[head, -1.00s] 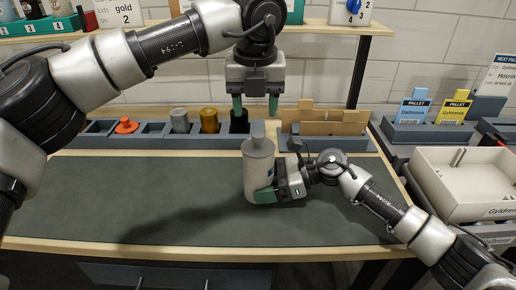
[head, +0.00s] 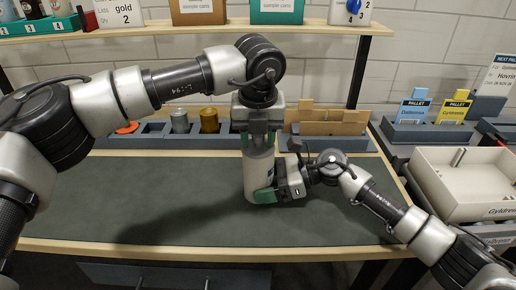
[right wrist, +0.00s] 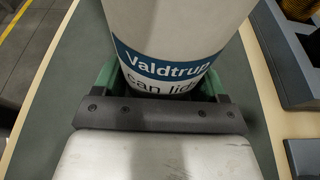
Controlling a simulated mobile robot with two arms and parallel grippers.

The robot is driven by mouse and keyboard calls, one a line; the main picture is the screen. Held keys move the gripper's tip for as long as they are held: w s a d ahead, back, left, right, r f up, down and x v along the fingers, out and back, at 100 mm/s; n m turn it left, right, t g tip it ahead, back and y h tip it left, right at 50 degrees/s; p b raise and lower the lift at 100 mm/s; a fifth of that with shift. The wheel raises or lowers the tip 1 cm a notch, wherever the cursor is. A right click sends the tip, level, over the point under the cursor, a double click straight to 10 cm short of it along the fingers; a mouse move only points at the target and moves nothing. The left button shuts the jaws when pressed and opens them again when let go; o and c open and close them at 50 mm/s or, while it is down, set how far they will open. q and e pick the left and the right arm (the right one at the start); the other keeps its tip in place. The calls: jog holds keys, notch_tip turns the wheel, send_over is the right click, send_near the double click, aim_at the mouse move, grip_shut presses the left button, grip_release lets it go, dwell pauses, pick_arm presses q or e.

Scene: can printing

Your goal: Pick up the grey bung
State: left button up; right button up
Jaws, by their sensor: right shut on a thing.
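A pale grey tube (head: 257,177) stands upright, held above or on the dark mat by my right gripper (head: 264,195). The right gripper's green fingers are shut around its lower part. In the right wrist view the tube (right wrist: 175,25) carries a blue and white label reading "Valdtrup can lid", partly cut off. My left gripper (head: 258,143) points straight down right over the tube's top, its fingers at the two sides of it. The grey bung at the tube's top is hidden by this gripper, so I cannot tell whether the fingers grip it.
Behind the tube is a grey rack (head: 165,142) with an orange piece (head: 128,127), a grey cylinder (head: 180,120) and a gold cylinder (head: 209,120). Brown cardboard pieces (head: 325,122) stand to its right. The mat (head: 150,200) at left is clear. A cream tray (head: 465,185) sits at right.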

pick_arm(q)
jog(key=c, duration=0.7)
jog(key=shift+r, duration=0.15)
notch_tip(320, 180, up, 10)
jog(key=shift+f, duration=0.1)
pick_arm(e)
jog(key=o, duration=0.8)
